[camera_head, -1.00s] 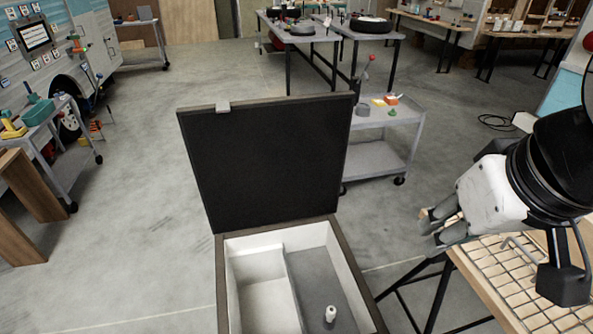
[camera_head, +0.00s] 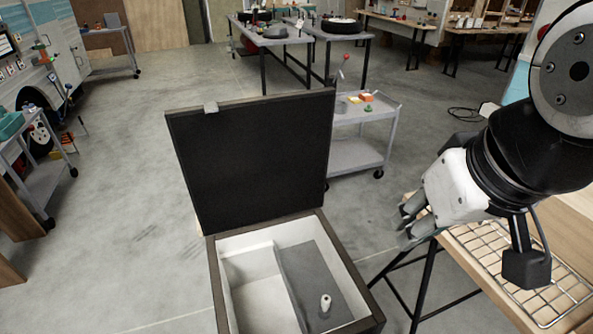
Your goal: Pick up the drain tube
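A small white cylindrical piece (camera_head: 325,303), likely the drain tube, stands upright on the grey raised section (camera_head: 303,270) inside an open box. The box has pale inner walls, a brown rim (camera_head: 215,285) and a black-faced lid (camera_head: 250,155) standing open at its back.
A wooden table (camera_head: 575,235) with a wire rack (camera_head: 500,262) is at the right, under my arm. A grey cart (camera_head: 360,152) with small items stands behind the lid. Open concrete floor (camera_head: 120,230) lies left of the box.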

